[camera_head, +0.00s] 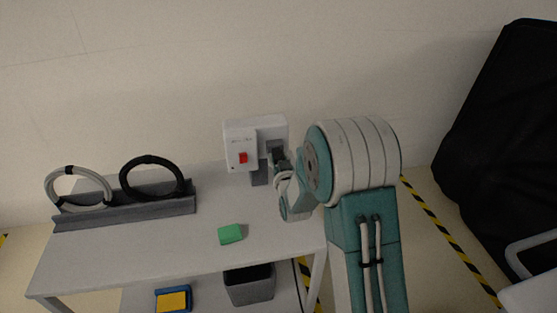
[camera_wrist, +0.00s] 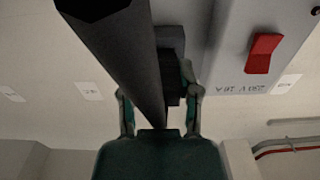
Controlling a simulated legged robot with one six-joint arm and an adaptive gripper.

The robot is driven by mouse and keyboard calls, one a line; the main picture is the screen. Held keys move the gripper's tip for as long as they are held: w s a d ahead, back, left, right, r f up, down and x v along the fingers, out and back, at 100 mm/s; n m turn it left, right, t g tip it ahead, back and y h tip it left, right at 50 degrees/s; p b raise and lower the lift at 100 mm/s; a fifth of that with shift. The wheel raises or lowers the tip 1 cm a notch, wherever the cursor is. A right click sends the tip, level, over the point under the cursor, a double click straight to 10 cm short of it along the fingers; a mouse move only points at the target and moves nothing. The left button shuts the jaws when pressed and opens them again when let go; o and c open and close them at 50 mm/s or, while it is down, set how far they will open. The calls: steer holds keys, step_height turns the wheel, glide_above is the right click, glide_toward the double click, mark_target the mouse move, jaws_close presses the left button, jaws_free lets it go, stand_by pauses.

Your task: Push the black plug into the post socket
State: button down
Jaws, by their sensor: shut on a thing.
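The post socket is a pale box (camera_head: 240,133) with a red switch, on a short grey post (camera_head: 259,176) at the table's back edge. In the wrist view the box (camera_wrist: 229,68) is at upper right, its lettering upside down. My gripper (camera_head: 284,172) is at the right part of the box front. In the wrist view my gripper (camera_wrist: 160,118) has its fingers around the black plug (camera_wrist: 172,78). The plug lies close against the dark socket face (camera_wrist: 170,38); I cannot tell how deep it sits. A thick dark bar crosses in front and hides part of the plug.
On the table (camera_head: 150,245), a grey rack (camera_head: 125,212) holds a grey cable coil (camera_head: 79,174) and a black one (camera_head: 152,162). A green block (camera_head: 230,234) lies near the front. A dark bin (camera_head: 249,287) and a blue-yellow item (camera_head: 173,299) are below. A black-covered cart (camera_head: 510,130) stands right.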

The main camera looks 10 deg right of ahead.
steer(key=shift+w, duration=0.45)
steer(key=shift+c, duration=1.2)
jaws_free()
steer(key=s, duration=1.2)
